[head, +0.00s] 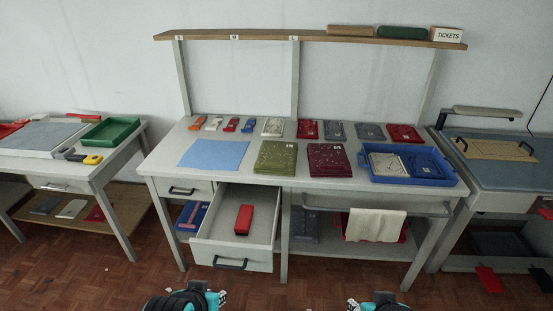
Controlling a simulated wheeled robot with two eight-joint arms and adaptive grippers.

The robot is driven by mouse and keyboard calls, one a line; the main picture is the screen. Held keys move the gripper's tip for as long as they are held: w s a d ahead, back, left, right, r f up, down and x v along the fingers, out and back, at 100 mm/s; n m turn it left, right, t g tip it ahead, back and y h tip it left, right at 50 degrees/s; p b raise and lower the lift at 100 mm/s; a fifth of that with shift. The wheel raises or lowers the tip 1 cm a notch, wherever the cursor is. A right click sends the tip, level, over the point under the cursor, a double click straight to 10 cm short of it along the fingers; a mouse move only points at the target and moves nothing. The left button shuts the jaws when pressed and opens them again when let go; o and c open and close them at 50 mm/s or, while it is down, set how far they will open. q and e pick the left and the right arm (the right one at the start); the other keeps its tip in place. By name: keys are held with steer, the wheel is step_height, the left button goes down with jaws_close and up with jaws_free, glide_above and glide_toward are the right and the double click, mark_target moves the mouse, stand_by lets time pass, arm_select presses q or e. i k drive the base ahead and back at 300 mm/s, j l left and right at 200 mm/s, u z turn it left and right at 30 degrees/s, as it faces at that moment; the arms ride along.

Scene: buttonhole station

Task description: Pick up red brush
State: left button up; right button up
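A red oblong block-like object (243,219), which looks like the red brush, lies in the open drawer (215,225) of the middle table. Its bristles cannot be made out. My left gripper (190,299) shows at the bottom edge, below and in front of the drawer, well apart from the object. My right gripper (380,303) is at the bottom edge, farther right. Both are cut off by the frame, so their fingers cannot be judged. Nothing is seen held in either.
The middle table (230,145) carries a blue sheet (213,153), patterned green and maroon pieces, small tools and a blue tray (430,180). A cream cloth (375,224) hangs on a front rail. Side tables stand left and right. The floor before the drawer is clear.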

mark_target(242, 226)
steer(key=i+l+u, duration=0.2)
steer(key=i, duration=0.3)
steer(key=i+l+u, duration=0.2)
steer(key=i, duration=0.25)
steer(key=i+l+u, duration=0.2)
steer(key=i, duration=0.25)
steer(key=l, duration=0.1)
